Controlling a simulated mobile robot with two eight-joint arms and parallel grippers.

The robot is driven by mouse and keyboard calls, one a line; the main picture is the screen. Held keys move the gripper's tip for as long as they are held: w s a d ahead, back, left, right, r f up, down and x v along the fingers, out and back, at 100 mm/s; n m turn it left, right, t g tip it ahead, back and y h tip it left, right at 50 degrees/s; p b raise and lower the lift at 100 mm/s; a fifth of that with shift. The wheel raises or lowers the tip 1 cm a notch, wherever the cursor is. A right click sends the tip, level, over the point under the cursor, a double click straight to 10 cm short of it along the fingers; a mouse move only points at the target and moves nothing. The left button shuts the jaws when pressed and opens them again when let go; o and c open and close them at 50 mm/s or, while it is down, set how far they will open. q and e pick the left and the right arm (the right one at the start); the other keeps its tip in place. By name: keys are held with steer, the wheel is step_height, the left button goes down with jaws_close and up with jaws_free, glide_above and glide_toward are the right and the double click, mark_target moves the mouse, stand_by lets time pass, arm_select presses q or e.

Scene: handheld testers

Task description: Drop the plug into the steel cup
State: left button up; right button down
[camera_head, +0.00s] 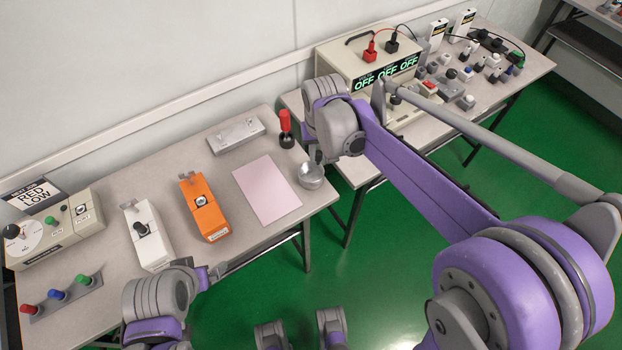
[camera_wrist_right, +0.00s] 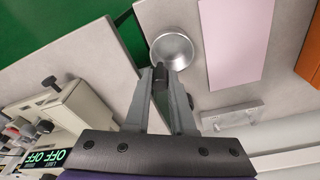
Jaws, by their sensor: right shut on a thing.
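The steel cup (camera_head: 311,178) stands on the near table's right edge, beside the pink sheet. In the right wrist view the round cup (camera_wrist_right: 174,47) lies just beyond my fingertips. My right gripper (camera_wrist_right: 160,80) is shut on a small dark plug (camera_wrist_right: 160,73). In that view the plug overlaps the cup's near rim; I cannot tell its height above the cup. In the head view my right gripper (camera_head: 317,157) is just above and behind the cup, and the plug is hard to make out. My left gripper (camera_head: 215,271) is by the table's front edge, its jaws unclear.
A red-handled piece (camera_head: 286,130) with a dark base stands behind the cup. The pink sheet (camera_head: 267,190), an orange tester (camera_head: 205,206) and a white tester (camera_head: 147,235) are to the left. A power box (camera_head: 368,62) reading OFF stands on the other table. A gap separates the tables.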

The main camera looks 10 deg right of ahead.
steer(key=shift+f, duration=0.1)
steer(key=c, duration=0.7)
jaws_free()
steer(key=r, duration=0.3)
steer(key=s+r+p, duration=0.1)
steer(key=r, duration=0.6)
steer(key=shift+s+r, duration=0.25)
steer(key=shift+r, duration=0.1)
steer(key=s+d+f+t+p, duration=0.1)
steer(key=s+p, duration=0.1)
steer(key=s, duration=0.4)
steer(key=s+d+f+t+p, duration=0.1)
steer(key=s+d+f+p, duration=0.1)
steer(key=s, duration=0.4)
steer(key=s+d+f+t+p, duration=0.1)
steer(key=s+f+p, duration=0.1)
steer(key=s, duration=0.5)
steer(key=shift+d+f+n+t, duration=0.1)
steer(key=shift+d+n+t, duration=0.2)
steer(key=shift+d+n, duration=0.1)
